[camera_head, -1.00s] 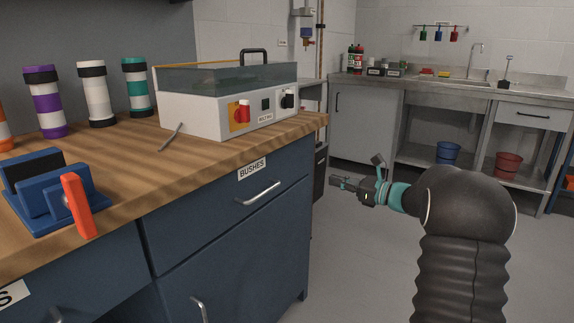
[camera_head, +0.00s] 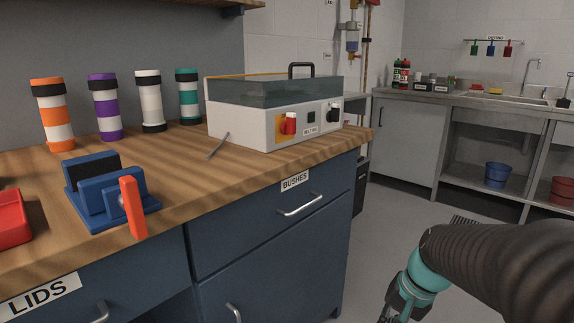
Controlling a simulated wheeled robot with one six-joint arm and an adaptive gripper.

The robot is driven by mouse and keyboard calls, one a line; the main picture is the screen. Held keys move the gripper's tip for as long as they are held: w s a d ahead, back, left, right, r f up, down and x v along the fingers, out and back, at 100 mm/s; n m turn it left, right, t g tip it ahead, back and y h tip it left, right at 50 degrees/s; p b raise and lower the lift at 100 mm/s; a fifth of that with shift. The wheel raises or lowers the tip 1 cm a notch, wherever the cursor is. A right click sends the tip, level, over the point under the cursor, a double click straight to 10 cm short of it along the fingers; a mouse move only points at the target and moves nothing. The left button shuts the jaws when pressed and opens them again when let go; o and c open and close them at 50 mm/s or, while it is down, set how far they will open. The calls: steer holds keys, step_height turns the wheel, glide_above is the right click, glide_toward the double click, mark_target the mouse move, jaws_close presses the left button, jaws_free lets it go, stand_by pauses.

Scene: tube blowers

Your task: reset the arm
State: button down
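My arm enters from the right edge, with a dark ribbed sleeve and a teal joint. My gripper (camera_head: 389,310) hangs below it at the bottom edge, to the right of the blue drawer cabinet (camera_head: 265,255). Only a dark part of it shows; its fingertips are cut off by the frame, so whether it is open or shut is hidden. I see nothing held in the part that shows.
The wooden bench (camera_head: 180,165) carries a white machine (camera_head: 285,125), a blue clamp with orange lever (camera_head: 110,195), several banded tubes (camera_head: 107,105) and a red tray (camera_head: 12,215). Grey floor (camera_head: 385,230) lies open between bench and sink unit (camera_head: 500,115).

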steer(key=s+a+r+n+t+h, duration=0.1)
steer(key=s+a+r+n, duration=0.1)
steer(key=s, duration=0.4)
steer(key=s+a+r+n+t+h, duration=0.1)
steer(key=s+r+n+t, duration=0.1)
steer(key=s+r+n, duration=0.2)
steer(key=shift+s+a+r+t+h, duration=0.3)
steer(key=shift+s+a+h, duration=0.1)
steer(key=shift+s, duration=0.85)
